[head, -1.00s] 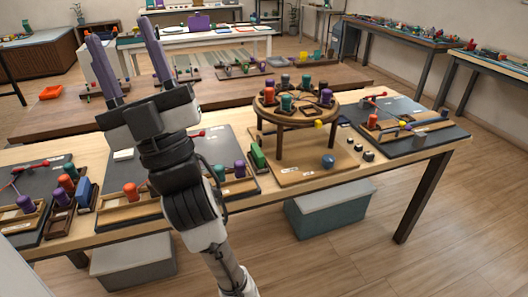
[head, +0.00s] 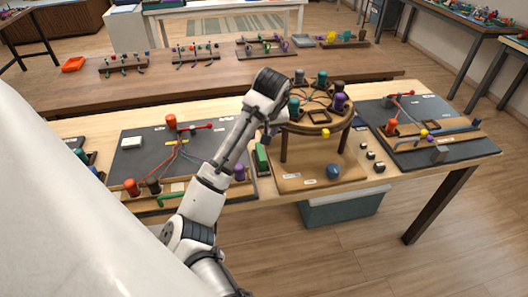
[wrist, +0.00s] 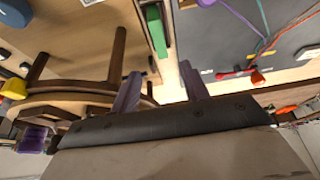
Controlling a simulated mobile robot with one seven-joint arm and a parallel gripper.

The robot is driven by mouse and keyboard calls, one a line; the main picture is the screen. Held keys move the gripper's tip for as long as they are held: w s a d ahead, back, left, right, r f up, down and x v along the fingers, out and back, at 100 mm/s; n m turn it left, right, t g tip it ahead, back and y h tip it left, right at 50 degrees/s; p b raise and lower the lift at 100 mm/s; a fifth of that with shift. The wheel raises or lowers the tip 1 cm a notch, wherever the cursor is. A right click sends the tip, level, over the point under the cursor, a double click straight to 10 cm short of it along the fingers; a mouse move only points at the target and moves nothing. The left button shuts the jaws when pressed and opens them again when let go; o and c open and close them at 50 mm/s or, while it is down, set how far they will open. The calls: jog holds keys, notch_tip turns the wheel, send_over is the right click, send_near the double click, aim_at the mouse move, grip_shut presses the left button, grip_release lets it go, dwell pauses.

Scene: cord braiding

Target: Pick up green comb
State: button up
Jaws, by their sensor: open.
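The green comb (head: 261,160) is a narrow green block in a dark holder at the right edge of the dark work mat. In the wrist view the green comb (wrist: 157,32) lies beyond my fingertips, roughly in line with the gap between them. My gripper (wrist: 158,80) is open, with two purple fingers apart and nothing between them. It is apart from the comb. In the head view my arm reaches up beside the round stand, and I cannot make out my fingers there.
The round braiding stand (head: 313,118) with several coloured bobbins is close to my arm and fills the lower left of the wrist view. The dark mat (head: 200,139) carries coloured cords, a red-handled tool (head: 195,127) and pegs. A blue ball (head: 333,170) sits under the stand.

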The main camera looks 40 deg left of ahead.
aim_at(261, 152)
jog(key=b+x, duration=0.5)
jog(key=x, duration=0.3)
jog(key=shift+f, duration=0.1)
jog(key=b+x, duration=0.4)
jog(key=x, duration=0.1)
jog(key=shift+s+d+f, duration=0.2)
jog(key=shift+d+f, duration=0.05)
jog(key=shift+r, duration=0.1)
jog(key=shift+c, duration=0.3)
grip_shut()
